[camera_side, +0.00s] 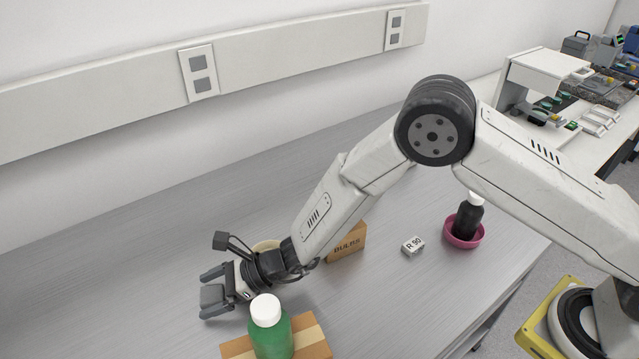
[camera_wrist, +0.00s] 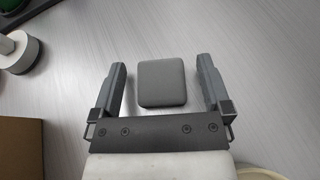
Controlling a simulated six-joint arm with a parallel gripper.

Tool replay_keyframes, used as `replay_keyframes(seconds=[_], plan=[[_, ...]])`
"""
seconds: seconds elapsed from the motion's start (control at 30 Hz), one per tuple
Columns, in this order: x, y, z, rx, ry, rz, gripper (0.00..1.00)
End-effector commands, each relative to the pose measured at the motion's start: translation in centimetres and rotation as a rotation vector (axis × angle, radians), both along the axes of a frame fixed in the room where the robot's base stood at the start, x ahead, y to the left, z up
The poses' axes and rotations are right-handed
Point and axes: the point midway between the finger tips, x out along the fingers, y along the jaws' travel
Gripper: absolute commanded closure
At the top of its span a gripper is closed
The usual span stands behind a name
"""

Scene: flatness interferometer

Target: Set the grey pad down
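The grey pad (camera_wrist: 161,82) is a rounded square block. In the wrist view it sits between the two fingers of my gripper (camera_wrist: 161,85), with a narrow gap on each side. In the side view the pad (camera_side: 211,296) also shows between the fingers of my gripper (camera_side: 211,292), low over the grey bench (camera_side: 110,290). My gripper is open and neither finger touches the pad in the wrist view. The pad appears to rest on the bench, but its underside is hidden.
A green bottle with a white cap (camera_side: 272,335) stands by a taped cardboard box (camera_side: 317,345), close to my gripper. A BULBS box (camera_side: 347,243), a small R 90 block (camera_side: 413,246) and a dark bottle (camera_side: 467,220) in a pink dish (camera_side: 450,238) stand right. The bench's left is clear.

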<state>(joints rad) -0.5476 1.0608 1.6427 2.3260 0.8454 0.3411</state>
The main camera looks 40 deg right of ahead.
Motion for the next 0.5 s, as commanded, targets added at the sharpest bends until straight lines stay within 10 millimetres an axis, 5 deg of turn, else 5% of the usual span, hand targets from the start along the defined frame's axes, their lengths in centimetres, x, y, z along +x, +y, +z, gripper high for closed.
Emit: replay_keyframes(seconds=[0.5], plan=[[-0.14, -0.38, 0.48, -0.001, 0.001, -0.001, 0.02]])
